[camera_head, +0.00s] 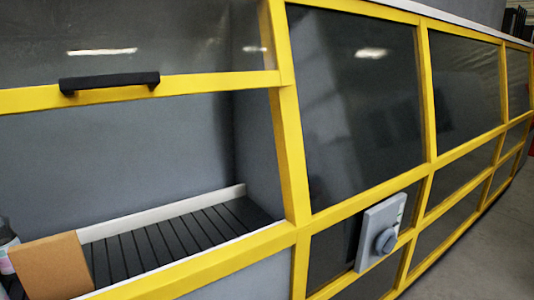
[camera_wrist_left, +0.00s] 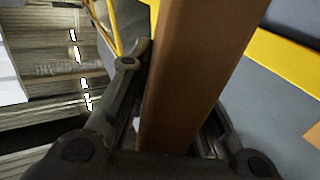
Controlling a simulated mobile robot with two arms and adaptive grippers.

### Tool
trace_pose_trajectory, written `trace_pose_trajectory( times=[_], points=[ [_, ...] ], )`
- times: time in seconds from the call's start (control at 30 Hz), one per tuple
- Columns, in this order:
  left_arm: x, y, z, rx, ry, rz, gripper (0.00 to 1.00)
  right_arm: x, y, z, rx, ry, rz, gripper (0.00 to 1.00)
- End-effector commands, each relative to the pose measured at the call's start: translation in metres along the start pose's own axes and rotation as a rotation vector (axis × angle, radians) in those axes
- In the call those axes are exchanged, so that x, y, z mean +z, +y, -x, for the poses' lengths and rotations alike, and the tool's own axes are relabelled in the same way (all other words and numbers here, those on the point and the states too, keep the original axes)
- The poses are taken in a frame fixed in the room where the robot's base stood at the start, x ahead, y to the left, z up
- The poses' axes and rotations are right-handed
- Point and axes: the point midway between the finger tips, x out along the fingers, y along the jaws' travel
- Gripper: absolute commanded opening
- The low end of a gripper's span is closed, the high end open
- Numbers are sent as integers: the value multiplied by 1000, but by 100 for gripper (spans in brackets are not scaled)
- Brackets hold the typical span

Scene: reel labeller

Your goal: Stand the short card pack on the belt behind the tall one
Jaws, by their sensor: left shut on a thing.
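My left gripper (camera_wrist_left: 178,90) shows in the left wrist view, its dark fingers on either side of a brown card pack (camera_wrist_left: 197,65). It is shut on this pack, whose far end runs out of the top of the picture. In the head view a plain brown card pack (camera_head: 52,266) shows at the lower left, at the near end of the dark slatted belt (camera_head: 165,240). I cannot tell whether it is the held pack, or whether it is the short or tall one. My grippers are not visible in the head view.
Yellow framing (camera_head: 290,130) and dark panes surround the belt opening, with a black handle (camera_head: 110,82) above. A pale rail runs along the belt's back. A partly cut-off pale object (camera_head: 6,245) is at the left edge. The belt right of the pack is clear.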

Motion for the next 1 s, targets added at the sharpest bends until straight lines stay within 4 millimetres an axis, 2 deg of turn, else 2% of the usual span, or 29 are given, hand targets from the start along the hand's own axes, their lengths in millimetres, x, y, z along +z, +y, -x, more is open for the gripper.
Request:
trace_pose_trajectory(
  times=[0.03, 0.2, 0.43, 0.7, 1.0],
  points=[
    [1, -10, -2, -63, 2, 9, 0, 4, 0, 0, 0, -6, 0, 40],
    [6, -34, -5, -215, 1, 8, 0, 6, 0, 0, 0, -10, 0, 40],
    [16, -58, -3, -365, 0, 5, 0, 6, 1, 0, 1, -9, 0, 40],
    [22, -70, -1, -447, 1, 0, 0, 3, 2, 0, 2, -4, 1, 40],
    [23, -70, -1, -455, 1, -1, 0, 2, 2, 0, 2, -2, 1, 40]
  ],
)
